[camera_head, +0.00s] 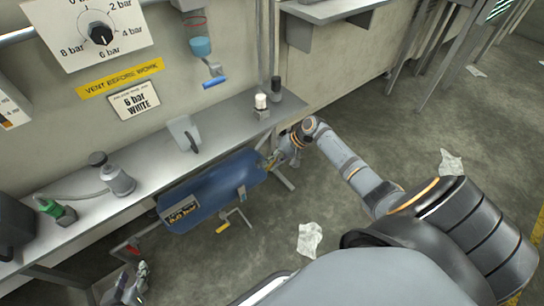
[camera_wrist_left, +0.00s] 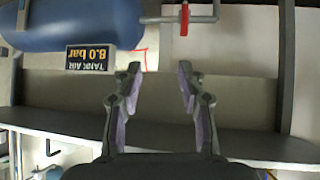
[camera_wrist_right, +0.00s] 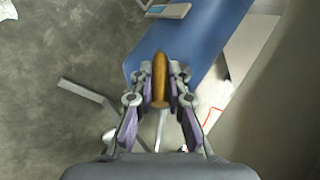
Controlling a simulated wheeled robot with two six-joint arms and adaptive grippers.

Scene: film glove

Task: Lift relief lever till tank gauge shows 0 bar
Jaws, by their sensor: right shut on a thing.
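The blue tank (camera_head: 215,190) is mounted under the bench; it also shows in the left wrist view (camera_wrist_left: 70,22) and right wrist view (camera_wrist_right: 200,45). My right gripper (camera_head: 275,160) is at the tank's right end. My left gripper (camera_wrist_left: 159,78) is open and empty, below the tank's left end.
A red-handled valve (camera_wrist_left: 184,20) sits on a pipe beside the tank. A yellow-handled lever (camera_head: 222,228) hangs below the tank. The grey bench (camera_head: 155,165) carries several items. A dial (camera_head: 101,34) is on the wall. Crumpled paper (camera_head: 310,238) lies on the open floor.

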